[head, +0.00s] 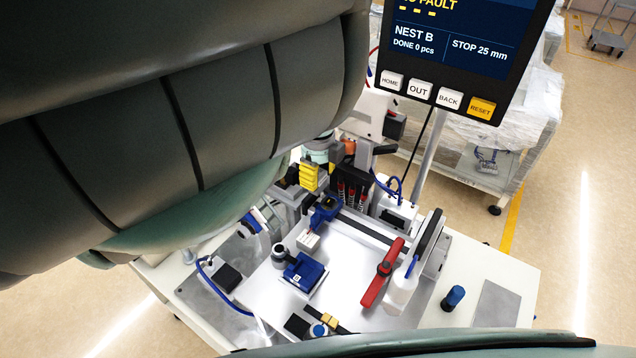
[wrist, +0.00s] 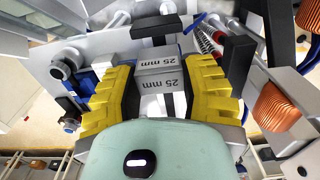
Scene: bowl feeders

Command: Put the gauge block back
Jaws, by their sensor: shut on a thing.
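The gauge block (wrist: 160,72) is a light grey block with "25 mm" printed on two of its faces. In the wrist view it sits between the yellow ribbed fingers of my gripper (wrist: 160,84), which is shut on it. In the head view my yellow gripper (head: 312,177) shows small past my arm, above the far part of the machine plate. I cannot make out the block there. The block's lower end and what lies under it are hidden in the wrist view.
A screen (head: 450,45) reads "NEST B" and "STOP 25 mm". On the white machine plate (head: 340,270) stand a blue fixture (head: 303,271), a small white block (head: 308,240) and a red handle (head: 382,271). Spring-loaded posts (head: 351,192) stand close to my gripper. My arm covers the upper left.

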